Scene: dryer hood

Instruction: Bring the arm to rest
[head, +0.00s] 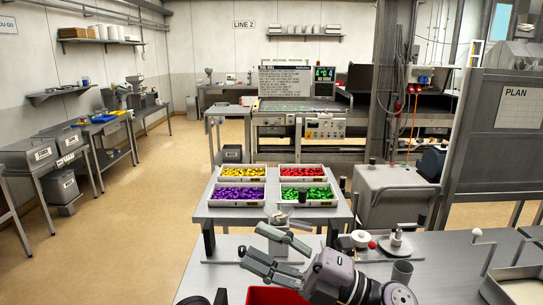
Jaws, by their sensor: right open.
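My right gripper (251,240) is at the lower middle of the head view, over the near grey table (440,253). Its two grey fingers point left and stand apart, with nothing visible between them. Its wrist and arm come in from the lower right. A red bin (262,296) is partly hidden below the gripper and cut off by the bottom edge. My left gripper does not show.
A farther table (224,214) bears trays of yellow (238,172), red (301,172), purple (236,194) and green pieces (305,194). A grey cup (402,272) and a round-based stand (396,248) are right of the gripper. Open floor (130,225) lies left.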

